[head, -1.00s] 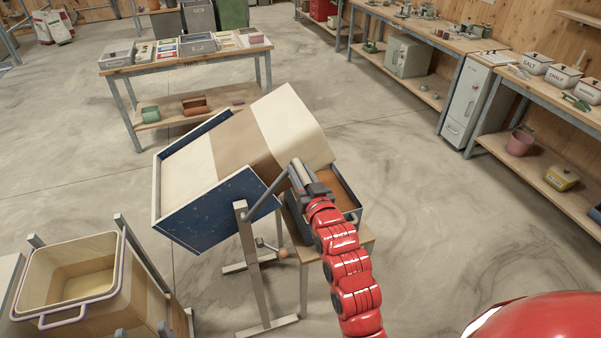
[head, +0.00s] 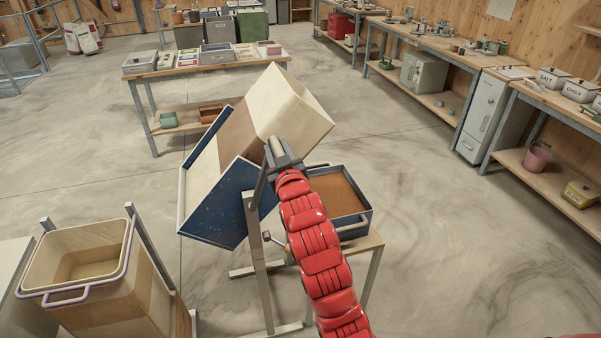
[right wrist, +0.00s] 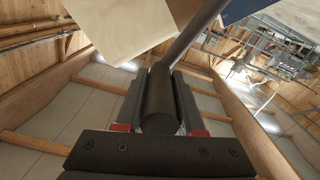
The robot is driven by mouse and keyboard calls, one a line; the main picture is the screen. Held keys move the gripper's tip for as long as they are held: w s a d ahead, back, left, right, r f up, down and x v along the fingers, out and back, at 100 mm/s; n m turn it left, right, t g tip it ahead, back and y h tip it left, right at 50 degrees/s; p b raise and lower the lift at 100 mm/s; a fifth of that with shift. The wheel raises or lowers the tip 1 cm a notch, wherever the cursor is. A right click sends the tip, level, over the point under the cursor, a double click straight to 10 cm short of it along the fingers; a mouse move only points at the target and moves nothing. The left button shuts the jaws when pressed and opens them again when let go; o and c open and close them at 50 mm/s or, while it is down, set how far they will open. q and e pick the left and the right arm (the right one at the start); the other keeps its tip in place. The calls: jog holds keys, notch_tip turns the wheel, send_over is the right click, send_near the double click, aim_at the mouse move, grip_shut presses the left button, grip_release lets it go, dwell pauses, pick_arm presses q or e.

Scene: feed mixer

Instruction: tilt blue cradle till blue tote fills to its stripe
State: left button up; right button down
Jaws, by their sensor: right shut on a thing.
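The blue cradle (head: 220,205) stands tilted on a metal frame and holds a cream-and-tan bin (head: 300,105). The bin's upper right end is raised above and left of the blue tote (head: 356,230). The tote sits on a small wooden stand, with brown feed (head: 338,190) spread inside it. No falling stream shows, and I cannot make out the stripe. My right gripper (head: 279,152) is shut on the dark grip of the cradle's bar; the right wrist view shows this cylindrical grip (right wrist: 160,98) between the fingers. My left gripper is not in view.
A tan bin with a purple-rimmed mouth (head: 85,290) stands at the lower left. A table with trays (head: 205,62) stands behind the cradle. Workbenches (head: 440,55) line the right wall. The concrete floor right of the tote is clear.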

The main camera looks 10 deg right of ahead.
jog(key=a+f+n+b, duration=0.1)
jog(key=a+n+b, duration=0.4)
jog(key=a, duration=1.2)
jog(key=n, duration=0.3)
jog(key=shift+s+a+n+b, duration=0.3)
jog(key=shift+a, duration=0.05)
jog(key=shift+f, duration=0.15)
jog(key=c, duration=1)
grip_release()
jog(key=o, duration=0.5)
jog(key=shift+a, duration=0.2)
jog(key=shift+d, duration=0.15)
